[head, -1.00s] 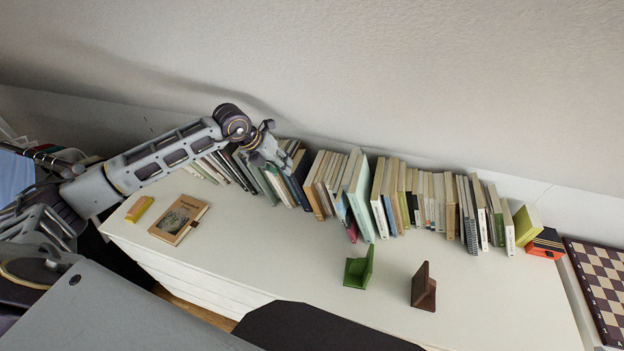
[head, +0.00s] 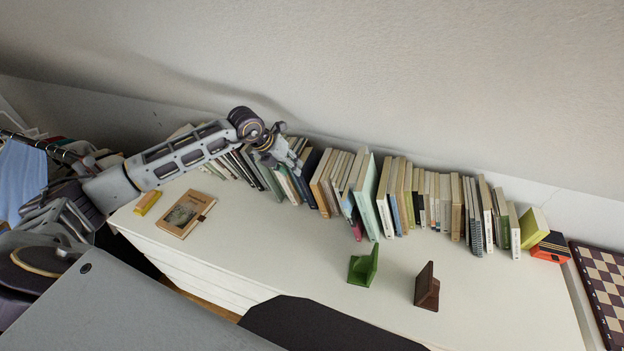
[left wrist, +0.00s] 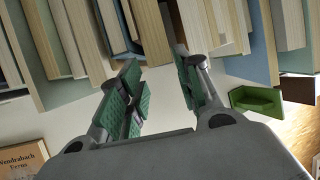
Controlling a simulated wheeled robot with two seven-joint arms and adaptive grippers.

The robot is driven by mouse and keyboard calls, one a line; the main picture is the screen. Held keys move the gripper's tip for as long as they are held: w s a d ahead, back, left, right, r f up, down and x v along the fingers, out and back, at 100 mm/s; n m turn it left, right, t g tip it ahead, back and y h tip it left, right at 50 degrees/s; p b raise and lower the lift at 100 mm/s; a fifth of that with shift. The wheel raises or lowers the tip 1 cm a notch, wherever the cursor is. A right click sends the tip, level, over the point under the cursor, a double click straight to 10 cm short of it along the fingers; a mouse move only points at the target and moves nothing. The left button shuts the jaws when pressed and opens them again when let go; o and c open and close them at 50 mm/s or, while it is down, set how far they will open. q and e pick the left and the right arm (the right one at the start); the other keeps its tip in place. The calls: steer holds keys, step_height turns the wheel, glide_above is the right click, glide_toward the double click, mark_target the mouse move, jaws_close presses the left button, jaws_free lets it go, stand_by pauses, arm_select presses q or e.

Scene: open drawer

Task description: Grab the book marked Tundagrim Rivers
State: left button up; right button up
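My left gripper (head: 292,163) is at the book row on the white cabinet top, in front of the books left of its middle. In the left wrist view its two green-padded fingers (left wrist: 158,88) are apart, so it is open. A tan book (left wrist: 152,35) shows between and beyond the fingers; I cannot tell whether the fingers reach around it. No title in the row of books (head: 438,200) is readable, so I cannot tell which is Tundagrim Rivers. A brown book (head: 186,213) lies flat at the left; its lettering in the left wrist view (left wrist: 22,158) seems to read otherwise. My right gripper is out of view.
A green bookend (head: 362,267) and a brown bookend (head: 427,288) stand before the row. A yellow box (head: 147,202) is at the left. An orange-black box (head: 551,247) and a chessboard (head: 602,285) are at the right.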

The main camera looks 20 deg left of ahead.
arm_select(q)
steer(key=shift+f, duration=0.1)
steer(key=shift+p+x, duration=0.85)
steer(key=shift+x, duration=1.65)
steer(key=shift+w+d, duration=0.1)
jaws_close()
